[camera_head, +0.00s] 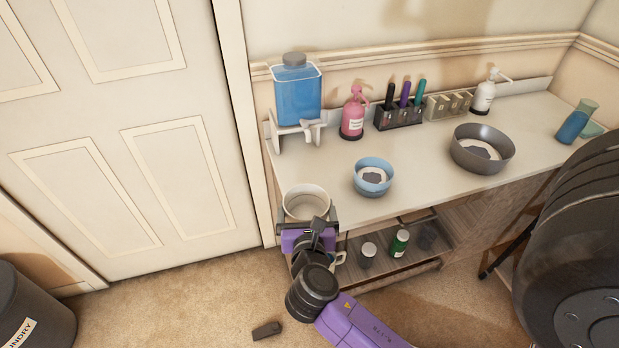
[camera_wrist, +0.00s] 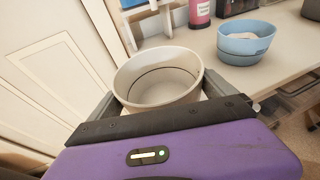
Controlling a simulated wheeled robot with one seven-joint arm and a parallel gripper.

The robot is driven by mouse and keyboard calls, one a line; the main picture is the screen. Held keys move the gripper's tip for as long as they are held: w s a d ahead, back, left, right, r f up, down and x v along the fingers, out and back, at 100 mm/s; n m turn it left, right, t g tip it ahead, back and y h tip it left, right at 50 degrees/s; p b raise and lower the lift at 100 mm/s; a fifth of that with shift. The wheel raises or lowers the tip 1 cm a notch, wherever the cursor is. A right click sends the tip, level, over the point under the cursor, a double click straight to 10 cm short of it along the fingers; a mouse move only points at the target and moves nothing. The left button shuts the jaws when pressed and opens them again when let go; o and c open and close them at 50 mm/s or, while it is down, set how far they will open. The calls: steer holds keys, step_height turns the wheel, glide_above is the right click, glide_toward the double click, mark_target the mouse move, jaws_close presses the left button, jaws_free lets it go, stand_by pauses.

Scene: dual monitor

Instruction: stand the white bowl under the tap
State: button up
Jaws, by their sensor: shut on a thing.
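The white bowl (camera_head: 306,204) is at the left front corner of the counter. My purple gripper (camera_head: 308,222) is shut on it, with a finger on each side of the bowl, as the wrist view (camera_wrist: 160,78) also shows. The bowl is upright and looks empty inside. I cannot tell whether its base touches the counter. The tap (camera_head: 307,124) appears to be the small spout at the front of a blue water tank (camera_head: 297,92) on a white stand, at the back left of the counter. The space below the tap looks clear.
A blue bowl (camera_head: 374,177) stands right of the white bowl, and a grey bowl (camera_head: 482,149) farther right. A pink pump bottle (camera_head: 353,112) stands right of the tank. A door (camera_head: 120,130) is at the left. The counter (camera_head: 335,160) between the tank and white bowl is free.

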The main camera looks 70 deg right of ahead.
steer(key=shift+s+d+r, duration=0.15)
steer(key=shift+s+d, duration=0.1)
steer(key=shift+d, duration=0.2)
steer(key=w+d, duration=0.2)
steer(key=d, duration=0.3)
steer(key=w+d, duration=0.2)
steer(key=d, duration=0.3)
steer(key=w+d, duration=0.3)
steer(key=d, duration=0.3)
steer(key=shift+d+f+b, duration=0.1)
steer(key=shift+f+b, duration=0.2)
steer(key=shift+f, duration=1.45)
steer(key=shift+f, duration=0.1)
steer(key=o, duration=1.4)
steer(key=shift+f, duration=0.1)
